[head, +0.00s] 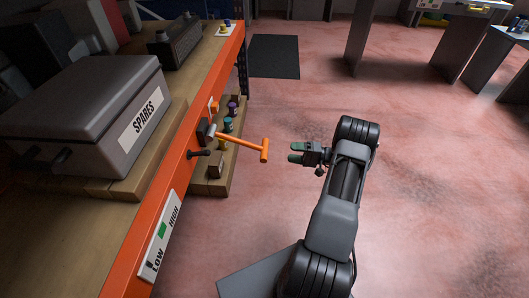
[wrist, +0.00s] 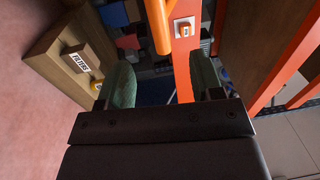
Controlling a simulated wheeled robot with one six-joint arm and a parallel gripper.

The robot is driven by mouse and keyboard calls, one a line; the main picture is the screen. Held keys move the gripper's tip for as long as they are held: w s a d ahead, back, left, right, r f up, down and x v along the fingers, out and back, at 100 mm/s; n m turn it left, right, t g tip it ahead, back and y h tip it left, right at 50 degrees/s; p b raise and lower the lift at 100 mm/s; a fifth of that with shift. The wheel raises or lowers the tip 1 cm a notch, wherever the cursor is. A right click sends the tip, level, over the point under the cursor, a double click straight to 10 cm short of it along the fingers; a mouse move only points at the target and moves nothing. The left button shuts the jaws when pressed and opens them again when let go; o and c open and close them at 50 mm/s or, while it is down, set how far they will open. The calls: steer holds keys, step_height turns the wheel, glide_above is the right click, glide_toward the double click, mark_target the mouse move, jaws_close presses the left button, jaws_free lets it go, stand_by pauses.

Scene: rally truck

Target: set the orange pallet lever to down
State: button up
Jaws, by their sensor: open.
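The orange pallet lever (head: 240,142) has a T-shaped grip at its free end. It sticks out from a dark pivot block (head: 204,131) on the orange shelf beam, roughly level across the head view. My gripper (head: 294,152) is open and empty, just right of the grip and apart from it in that view. In the wrist view, the lever (wrist: 158,25) shows at top centre, beyond and between the green-padded fingers of my gripper (wrist: 163,82). Part of the lever is cut off by the frame's top edge.
A LOW/HIGH sign (head: 161,238) with a green mark is on the orange beam (head: 190,165). A black knob (head: 205,153) juts out below the pivot. A grey SPARES case (head: 90,110) stands on the shelf. Small bottles (head: 229,124) stand on a low wooden ledge.

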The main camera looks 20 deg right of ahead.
mark_target(264, 150)
steer(key=b+x, duration=0.1)
steer(key=x, duration=1)
steer(key=shift+w+a+r, duration=0.1)
steer(key=shift+a, duration=0.25)
steer(key=shift+c, duration=0.2)
jaws_close()
